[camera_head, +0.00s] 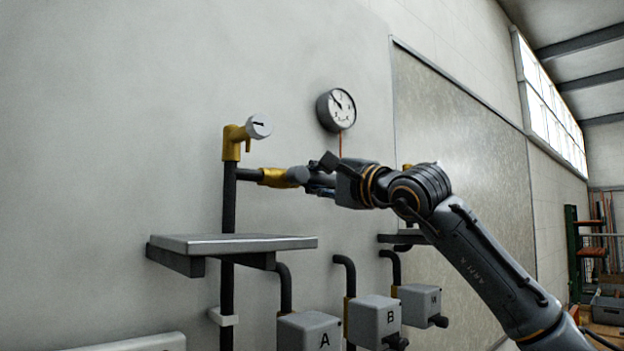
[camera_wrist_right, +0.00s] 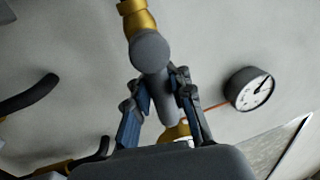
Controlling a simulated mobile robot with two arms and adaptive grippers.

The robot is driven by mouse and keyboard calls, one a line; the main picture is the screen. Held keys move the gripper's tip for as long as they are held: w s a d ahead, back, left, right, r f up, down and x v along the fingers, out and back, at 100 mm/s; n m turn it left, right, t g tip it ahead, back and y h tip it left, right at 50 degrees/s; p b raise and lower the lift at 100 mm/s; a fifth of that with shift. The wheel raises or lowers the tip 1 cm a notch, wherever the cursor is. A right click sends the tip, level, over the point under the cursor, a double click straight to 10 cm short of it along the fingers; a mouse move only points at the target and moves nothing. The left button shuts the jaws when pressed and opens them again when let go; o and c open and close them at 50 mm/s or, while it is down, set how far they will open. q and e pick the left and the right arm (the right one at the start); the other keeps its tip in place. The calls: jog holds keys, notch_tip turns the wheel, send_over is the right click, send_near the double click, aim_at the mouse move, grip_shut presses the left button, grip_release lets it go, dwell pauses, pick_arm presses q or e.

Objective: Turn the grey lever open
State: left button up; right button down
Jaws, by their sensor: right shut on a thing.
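The grey lever has a round grey hub (camera_head: 297,175) on a brass valve body (camera_head: 272,177), at the end of a short side pipe from the dark vertical pipe. In the right wrist view the lever's grey arm (camera_wrist_right: 167,102) runs from the hub back between the fingers. My right gripper (camera_head: 318,184) reaches in from the right at the lever. In the right wrist view its fingers (camera_wrist_right: 162,84) are on both sides of the lever arm, shut on it. In the head view the gripper mostly hides the lever arm. My left gripper is not in view.
A brass fitting with a white cap (camera_head: 258,126) tops the vertical pipe (camera_head: 229,203). A round gauge (camera_head: 336,109) hangs on the wall above the gripper. Below are a grey shelf (camera_head: 232,242) and grey boxes marked A (camera_head: 309,333) and B (camera_head: 374,321).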

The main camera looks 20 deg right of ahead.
jog(key=c, duration=1.5)
grip_release()
jog(key=shift+w+a+f, duration=0.1)
jog(key=shift+a+f, duration=0.05)
jog(key=shift+f, duration=0.3)
jog(key=shift+c, duration=0.2)
jog(key=o, duration=0.3)
jog(key=shift+r, duration=0.1)
jog(key=shift+o, duration=0.3)
jog(key=shift+s+r, duration=0.25)
jog(key=shift+s, duration=0.15)
jog(key=v, duration=1.2)
